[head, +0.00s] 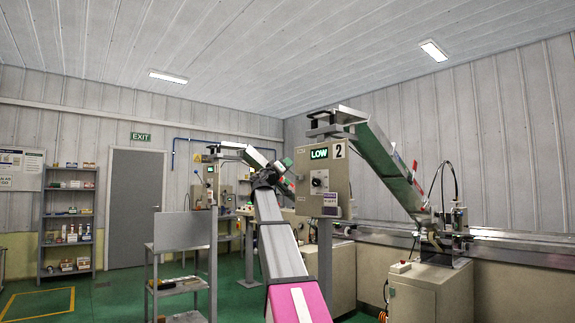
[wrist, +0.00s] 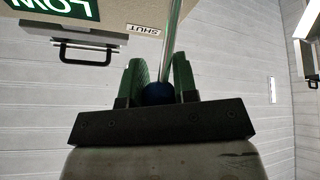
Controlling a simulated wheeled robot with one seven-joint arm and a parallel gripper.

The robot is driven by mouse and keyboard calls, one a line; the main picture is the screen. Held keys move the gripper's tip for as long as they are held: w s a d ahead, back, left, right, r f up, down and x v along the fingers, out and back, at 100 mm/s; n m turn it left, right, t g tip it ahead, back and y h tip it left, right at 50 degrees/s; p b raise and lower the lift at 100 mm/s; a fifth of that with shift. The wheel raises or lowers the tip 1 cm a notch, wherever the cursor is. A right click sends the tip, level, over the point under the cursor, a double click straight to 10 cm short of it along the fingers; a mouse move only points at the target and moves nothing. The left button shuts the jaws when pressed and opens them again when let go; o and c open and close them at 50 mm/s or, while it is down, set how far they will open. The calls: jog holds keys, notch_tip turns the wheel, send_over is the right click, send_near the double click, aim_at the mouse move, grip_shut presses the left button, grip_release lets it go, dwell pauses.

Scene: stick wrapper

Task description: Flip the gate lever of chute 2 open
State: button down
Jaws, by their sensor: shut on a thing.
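Chute 2 (head: 375,150) slopes down to the right behind a beige control box (head: 328,168) with a "2" plate and a green "LOW" display. In the wrist view, the gate lever (wrist: 171,40) is a bare metal rod with a dark blue knob (wrist: 157,93) at its end. My gripper (wrist: 158,75) has its green fingers on both sides of the knob and is shut on it. The rod runs up past a "SHUT" label (wrist: 144,30), which appears upside down. In the head view my gripper (head: 287,163) is at the box's left side, and the lever cannot be made out there.
A black handle (wrist: 85,48) sticks out from the box near the lever. The box carries a dial (head: 318,182). A grey cart (head: 180,255) stands left of my arm. A beige machine cabinet (head: 430,290) stands to the right. Green floor is open at the left.

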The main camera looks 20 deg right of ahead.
jog(key=shift+s+a+f, duration=0.1)
jog(key=shift+a+f, duration=0.15)
jog(key=shift+f, duration=0.3)
jog(key=shift+s+a+f, duration=0.1)
jog(key=shift+a+f, duration=0.1)
jog(key=shift+f, duration=0.4)
jog(key=shift+s+a+f, duration=0.1)
jog(key=shift+a+f, duration=0.15)
jog(key=shift+f, duration=0.3)
jog(key=c, duration=0.9)
grip_release()
jog(key=shift+a, duration=0.1)
jog(key=v, duration=1)
jog(key=shift+s+a+f, duration=0.15)
jog(key=shift+a+f, duration=0.1)
jog(key=shift+a, duration=0.05)
